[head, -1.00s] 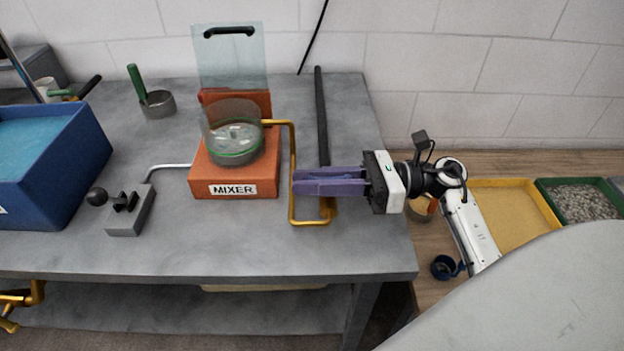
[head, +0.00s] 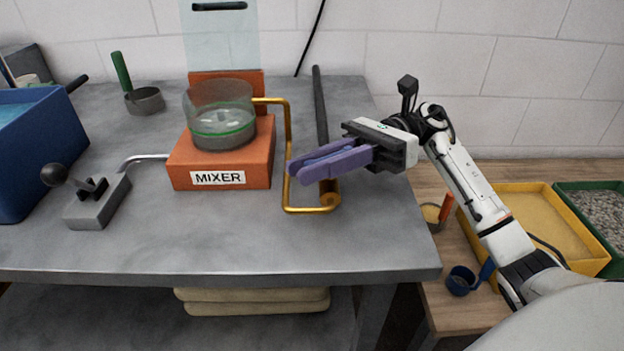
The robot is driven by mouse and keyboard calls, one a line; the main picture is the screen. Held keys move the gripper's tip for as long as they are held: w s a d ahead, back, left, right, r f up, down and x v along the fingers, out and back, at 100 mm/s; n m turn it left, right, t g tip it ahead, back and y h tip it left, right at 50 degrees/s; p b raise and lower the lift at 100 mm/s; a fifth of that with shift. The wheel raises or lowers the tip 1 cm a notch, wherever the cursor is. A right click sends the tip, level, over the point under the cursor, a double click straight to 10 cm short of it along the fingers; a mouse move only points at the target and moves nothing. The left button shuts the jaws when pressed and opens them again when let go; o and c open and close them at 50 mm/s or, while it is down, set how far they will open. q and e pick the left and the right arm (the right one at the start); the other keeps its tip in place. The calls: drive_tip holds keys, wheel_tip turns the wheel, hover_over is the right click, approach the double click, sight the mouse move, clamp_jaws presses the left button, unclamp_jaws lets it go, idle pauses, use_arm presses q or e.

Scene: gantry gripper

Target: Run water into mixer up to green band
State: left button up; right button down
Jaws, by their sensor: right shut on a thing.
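The orange mixer (head: 218,165) stands on the grey bench with a clear bowl on top. The bowl (head: 220,97) has a green band (head: 222,133) low on its wall. A grey, glossy content shows around the band; its exact level is hard to tell. A brass pipe (head: 288,130) runs from beside the bowl forward to a brass tap (head: 330,199) at the end of a black hose (head: 320,105). My right gripper (head: 293,168), with purple fingers, is shut above the tap. The fingers hide what they hold. My left gripper is not in view.
A lever box (head: 98,203) with a black knob joins the mixer by a silver pipe. A blue water tub (head: 40,150) is at the left. A green-handled pan (head: 146,100) stands behind. Yellow (head: 590,262) and green trays sit at the right.

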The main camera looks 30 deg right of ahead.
idle(0.3)
drive_tip(key=c, duration=1.8)
unclamp_jaws()
drive_tip(key=shift+o, duration=0.2)
drive_tip(key=shift+d, duration=0.1)
drive_tip(key=shift+d, duration=0.35)
drive_tip(key=d+b, duration=0.1)
drive_tip(key=d, duration=0.7)
drive_tip(key=shift+d+b, duration=0.3)
drive_tip(key=shift+b, duration=0.1)
drive_tip(key=shift+d, duration=0.45)
